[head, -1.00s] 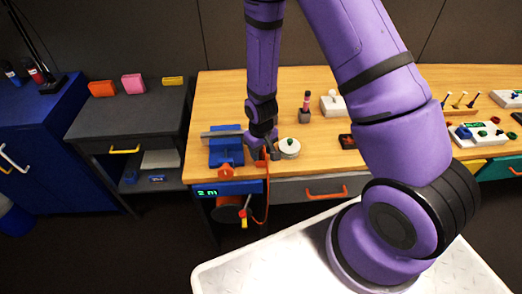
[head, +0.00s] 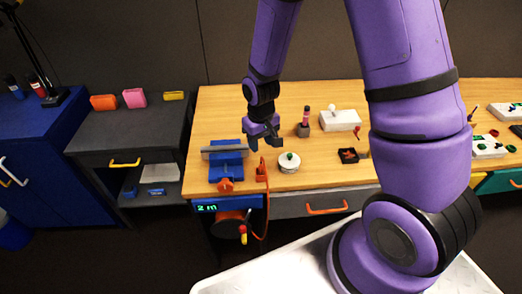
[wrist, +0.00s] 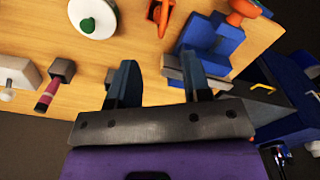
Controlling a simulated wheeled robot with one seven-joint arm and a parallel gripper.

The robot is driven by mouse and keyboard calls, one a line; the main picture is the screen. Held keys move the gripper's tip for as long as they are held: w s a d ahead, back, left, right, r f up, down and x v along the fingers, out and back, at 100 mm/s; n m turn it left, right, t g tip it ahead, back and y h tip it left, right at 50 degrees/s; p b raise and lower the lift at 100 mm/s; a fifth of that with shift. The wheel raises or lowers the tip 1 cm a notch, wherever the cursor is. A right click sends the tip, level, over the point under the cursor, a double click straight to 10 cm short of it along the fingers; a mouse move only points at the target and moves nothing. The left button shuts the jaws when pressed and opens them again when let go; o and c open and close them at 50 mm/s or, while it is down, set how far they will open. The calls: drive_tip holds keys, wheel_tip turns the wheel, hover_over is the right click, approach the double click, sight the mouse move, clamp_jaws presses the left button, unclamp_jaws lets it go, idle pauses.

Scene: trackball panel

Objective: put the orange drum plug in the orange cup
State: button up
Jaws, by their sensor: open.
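The orange plug (head: 262,169) is at the front of the wooden bench, between the blue vise and a white round disc. It also shows at the top of the wrist view (wrist: 159,16). An orange cord runs from it down to the drum (head: 232,227) under the bench. My gripper (head: 266,141) is open and empty, above the bench and behind the plug in the head view. In the wrist view its two fingers (wrist: 160,65) stand apart with bare wood between them. An orange open container (head: 103,102), probably the orange cup, stands on the grey cabinet at left.
The blue vise (head: 226,163) with an orange handle is left of the plug. The white disc (head: 289,163) with a green knob is to its right. Pink (head: 134,98) and yellow (head: 173,96) containers stand beside the orange one. A white box (head: 340,120) is further back.

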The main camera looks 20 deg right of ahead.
drive_tip(key=shift+r, duration=0.75)
drive_tip(key=s+d+r+m+t, duration=0.1)
drive_tip(key=s+d+r, duration=0.1)
drive_tip(key=r, duration=0.8)
drive_tip(key=s+d+r+t, duration=0.1)
drive_tip(key=s+d+r, duration=0.15)
drive_tip(key=r, duration=0.75)
drive_tip(key=s+d+r+m+t, duration=0.1)
drive_tip(key=s+d+r+t, duration=0.1)
drive_tip(key=s+r, duration=1)
drive_tip(key=shift+s+d+r+t, duration=0.2)
drive_tip(key=shift+s+r+t, duration=0.3)
drive_tip(key=shift+s, duration=1.85)
drive_tip(key=shift+f, duration=0.1)
